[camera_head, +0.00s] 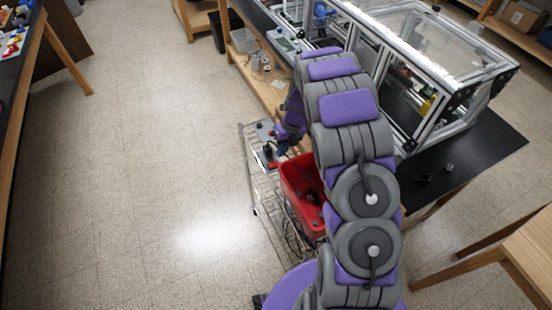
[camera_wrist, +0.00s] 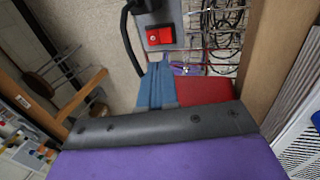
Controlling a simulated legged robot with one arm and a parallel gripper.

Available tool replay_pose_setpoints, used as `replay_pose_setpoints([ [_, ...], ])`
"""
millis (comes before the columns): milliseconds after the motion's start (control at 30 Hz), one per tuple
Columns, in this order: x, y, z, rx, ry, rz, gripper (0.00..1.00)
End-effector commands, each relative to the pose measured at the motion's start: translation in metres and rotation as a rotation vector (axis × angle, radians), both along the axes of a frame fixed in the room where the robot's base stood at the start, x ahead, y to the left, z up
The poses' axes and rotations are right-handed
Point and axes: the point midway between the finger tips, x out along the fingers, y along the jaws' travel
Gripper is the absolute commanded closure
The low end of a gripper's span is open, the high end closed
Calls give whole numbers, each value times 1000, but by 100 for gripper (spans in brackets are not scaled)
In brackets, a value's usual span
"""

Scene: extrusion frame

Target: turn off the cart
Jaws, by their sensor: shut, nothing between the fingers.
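The wire cart (camera_head: 249,180) stands left of my arm in the head view, with grey control boxes on its top. In the wrist view a red rocker switch (camera_wrist: 159,36) sits on a grey box (camera_wrist: 160,14), with a black cable beside it. A red patch, likely the same switch, shows on the cart top in the head view (camera_head: 267,158). My gripper (camera_head: 279,150) is just above the cart top, close to the boxes. In the wrist view its blue fingers (camera_wrist: 156,84) are together and empty, pointing toward the switch. I cannot tell whether they touch it.
A red bin (camera_head: 297,184) is on the cart, close to my gripper. A wooden bench (camera_head: 268,92) and an aluminium-framed enclosure (camera_head: 395,55) stand behind and right of it. A black-topped table (camera_head: 480,150) is at right. The floor (camera_head: 150,170) left of the cart is clear.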

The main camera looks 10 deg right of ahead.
Motion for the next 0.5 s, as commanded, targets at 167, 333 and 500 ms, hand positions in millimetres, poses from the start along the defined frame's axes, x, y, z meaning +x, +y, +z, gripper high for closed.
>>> replay_pose_setpoints([
  [167,6,-7,44,-6,-17,0,100],
  [333,8,-12,78,-8,-23,-1,100],
  [500,8,-18,96,-4,-19,1,100],
])
